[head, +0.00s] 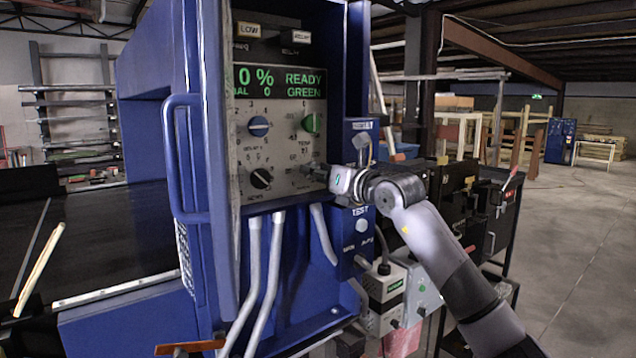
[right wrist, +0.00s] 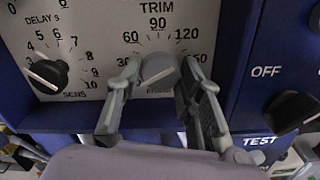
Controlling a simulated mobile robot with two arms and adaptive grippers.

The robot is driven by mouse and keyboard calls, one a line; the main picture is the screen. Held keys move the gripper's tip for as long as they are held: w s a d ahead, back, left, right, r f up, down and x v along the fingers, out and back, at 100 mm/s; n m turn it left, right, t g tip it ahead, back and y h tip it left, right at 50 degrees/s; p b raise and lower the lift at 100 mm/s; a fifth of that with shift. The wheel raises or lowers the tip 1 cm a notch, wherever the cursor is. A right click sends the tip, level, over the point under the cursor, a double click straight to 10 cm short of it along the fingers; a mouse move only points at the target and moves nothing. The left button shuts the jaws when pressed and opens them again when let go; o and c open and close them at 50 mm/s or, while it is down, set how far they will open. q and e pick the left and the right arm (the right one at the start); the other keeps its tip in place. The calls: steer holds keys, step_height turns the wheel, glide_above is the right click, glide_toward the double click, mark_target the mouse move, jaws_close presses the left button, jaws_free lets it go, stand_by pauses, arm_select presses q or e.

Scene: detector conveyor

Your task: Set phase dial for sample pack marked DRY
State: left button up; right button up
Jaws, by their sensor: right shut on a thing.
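A blue control cabinet (head: 205,150) with a pale dial panel (head: 285,150) fills the middle of the head view. In the right wrist view, a grey dial (right wrist: 158,70) sits under the word TRIM, with marks including 60, 90 and 120 around it. The label below it is partly hidden. My right gripper (right wrist: 163,72) has one finger on each side of this dial and is shut on it. In the head view my right gripper (head: 320,172) reaches the panel's lower right and hides the dial. No pack marked DRY is visible. My left gripper is not in view.
The display (head: 272,80) shows 0 %, READY and GREEN. A black OFF switch (right wrist: 292,112) is right of the gripper. A blue handle (head: 172,160) stands out at left.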

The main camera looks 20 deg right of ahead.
stand_by(0.3)
steer(key=o, duration=1.2)
steer(key=shift+c, duration=0.2)
steer(key=v, duration=1.2)
steer(key=shift+f, duration=0.1)
